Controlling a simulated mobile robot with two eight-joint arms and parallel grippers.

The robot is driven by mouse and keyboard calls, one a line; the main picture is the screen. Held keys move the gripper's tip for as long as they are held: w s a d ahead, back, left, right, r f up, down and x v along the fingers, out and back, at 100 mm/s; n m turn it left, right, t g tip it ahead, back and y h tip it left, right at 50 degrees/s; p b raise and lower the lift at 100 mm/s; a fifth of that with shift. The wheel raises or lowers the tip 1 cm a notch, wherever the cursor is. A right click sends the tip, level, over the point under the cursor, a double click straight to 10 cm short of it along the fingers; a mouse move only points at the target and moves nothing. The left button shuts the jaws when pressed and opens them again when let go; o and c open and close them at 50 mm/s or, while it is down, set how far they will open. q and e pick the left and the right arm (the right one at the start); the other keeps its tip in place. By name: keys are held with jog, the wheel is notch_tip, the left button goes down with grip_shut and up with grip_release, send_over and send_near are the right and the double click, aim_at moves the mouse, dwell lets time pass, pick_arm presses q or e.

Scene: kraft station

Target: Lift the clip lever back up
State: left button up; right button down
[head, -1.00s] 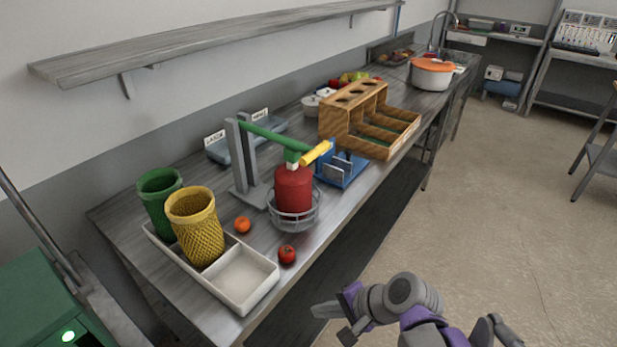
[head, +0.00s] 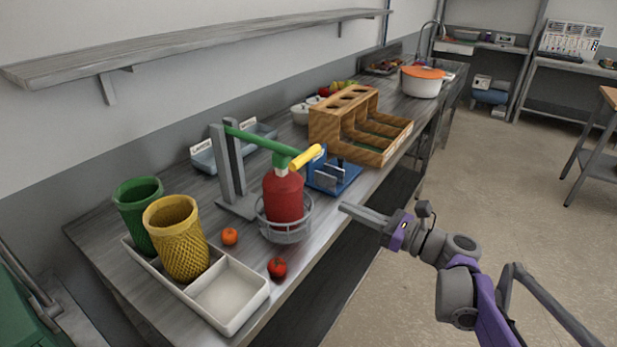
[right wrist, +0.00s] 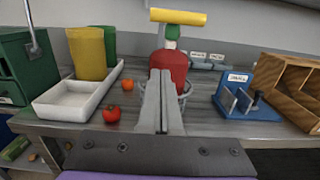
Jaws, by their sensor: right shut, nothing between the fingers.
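A green lever (head: 258,141) with a yellow handle (head: 305,157) runs from a grey upright stand (head: 226,165) out over a red canister (head: 284,195). The lever's green block sits at the canister's top; I cannot tell whether it presses on it. The canister stands in a grey wire ring (head: 288,236). In the right wrist view the yellow handle (right wrist: 178,17) lies crosswise above the canister. My right gripper (head: 345,207) is shut and empty, in front of the bench edge, right of and lower than the handle. The shut fingers (right wrist: 160,75) hide part of the canister. My left gripper is out of view.
A blue fixture (head: 335,180) and a wooden rack (head: 350,130) stand right of the canister. A tomato (head: 277,267), an orange fruit (head: 229,236) and a white tray (head: 225,300) with yellow (head: 176,240) and green baskets lie to the left. A shelf (head: 200,45) hangs above.

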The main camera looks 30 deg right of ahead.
jog(key=w+a+r, duration=0.4)
jog(key=w+a, duration=0.1)
jog(key=w, duration=0.4)
jog(key=shift+w+a+r, duration=0.2)
jog(key=shift+a, duration=0.1)
